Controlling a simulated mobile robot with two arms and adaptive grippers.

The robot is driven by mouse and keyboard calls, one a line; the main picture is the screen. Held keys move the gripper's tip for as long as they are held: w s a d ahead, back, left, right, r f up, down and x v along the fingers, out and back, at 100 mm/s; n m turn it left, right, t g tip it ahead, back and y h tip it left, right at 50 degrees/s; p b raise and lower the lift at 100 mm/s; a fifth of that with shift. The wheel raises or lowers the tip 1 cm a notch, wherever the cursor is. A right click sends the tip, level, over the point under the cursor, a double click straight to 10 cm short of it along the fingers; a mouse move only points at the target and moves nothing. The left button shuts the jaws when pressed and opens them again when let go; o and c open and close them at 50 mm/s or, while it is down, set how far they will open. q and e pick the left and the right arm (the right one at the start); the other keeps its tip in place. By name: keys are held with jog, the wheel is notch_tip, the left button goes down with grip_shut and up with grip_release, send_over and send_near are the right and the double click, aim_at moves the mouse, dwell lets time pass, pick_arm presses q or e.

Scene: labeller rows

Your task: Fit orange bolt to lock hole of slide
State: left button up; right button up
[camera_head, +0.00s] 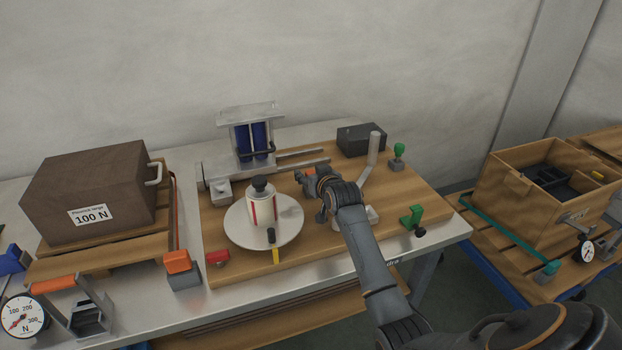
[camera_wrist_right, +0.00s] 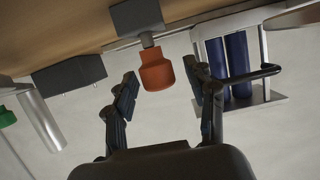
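The orange bolt (camera_wrist_right: 156,70) shows in the right wrist view with its thin shank against a dark grey block (camera_wrist_right: 137,17). In the head view a small bit of orange (camera_head: 298,175) shows just left of my right gripper (camera_head: 313,188). My right gripper is open, its two dark fingers on either side of the bolt head with gaps showing. The slide (camera_head: 253,140) is a grey frame with blue cylinders and a dark handle, at the back of the wooden board; it also shows in the wrist view (camera_wrist_right: 232,60). I cannot make out the lock hole. My left gripper is not in view.
A white turntable (camera_head: 287,228) with a white bottle stands left of my right arm. A dark box (camera_head: 360,140), a slanted grey post (camera_head: 370,158) and green parts (camera_head: 411,217) stand to the right. A brown 100 N box (camera_head: 95,190) is at the left.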

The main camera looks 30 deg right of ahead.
grip_shut()
